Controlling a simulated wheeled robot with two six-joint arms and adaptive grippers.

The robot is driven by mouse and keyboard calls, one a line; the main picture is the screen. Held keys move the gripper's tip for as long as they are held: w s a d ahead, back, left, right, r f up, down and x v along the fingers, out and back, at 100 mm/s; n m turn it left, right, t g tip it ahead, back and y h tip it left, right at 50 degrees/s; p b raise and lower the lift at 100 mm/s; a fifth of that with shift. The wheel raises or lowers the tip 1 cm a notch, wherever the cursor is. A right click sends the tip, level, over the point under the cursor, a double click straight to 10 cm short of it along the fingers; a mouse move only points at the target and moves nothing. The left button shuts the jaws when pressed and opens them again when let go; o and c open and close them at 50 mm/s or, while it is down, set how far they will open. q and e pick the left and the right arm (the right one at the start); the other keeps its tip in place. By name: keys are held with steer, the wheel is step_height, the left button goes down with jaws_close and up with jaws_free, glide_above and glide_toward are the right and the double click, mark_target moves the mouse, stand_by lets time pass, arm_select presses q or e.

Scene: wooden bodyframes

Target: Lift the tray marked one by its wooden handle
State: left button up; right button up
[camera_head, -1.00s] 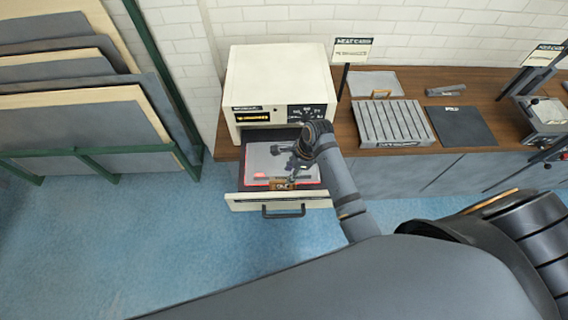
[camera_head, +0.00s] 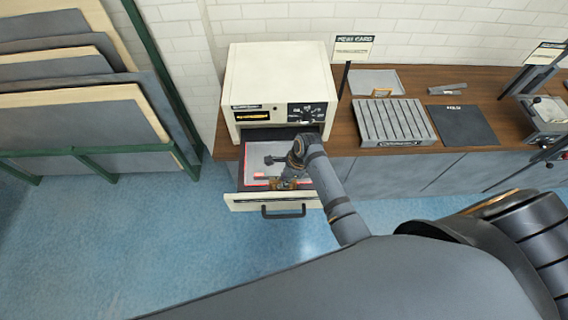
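My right gripper (camera_head: 285,186) reaches down into the drawer at the handle. Its fingers are small and partly hidden by the wrist, so I cannot tell whether they are closed on the handle. No number on the tray can be read. My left gripper does not show.
The cream box (camera_head: 280,85) stands on the wooden counter, its drawer front (camera_head: 240,203) pulled out with a black handle. Right of it are another tray (camera_head: 377,82), a ribbed grey block (camera_head: 392,122) and a dark mat (camera_head: 461,125). Panels lean in a green rack (camera_head: 100,152) at left.

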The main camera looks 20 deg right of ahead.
jaws_close()
steer(key=shift+w+r, duration=0.1)
steer(key=shift+r, duration=0.15)
steer(key=shift+r+p, duration=0.55)
steer(key=shift+p, duration=0.05)
steer(key=shift+r, duration=0.75)
step_height(320, 180, up, 11)
stand_by(0.5)
stand_by(0.3)
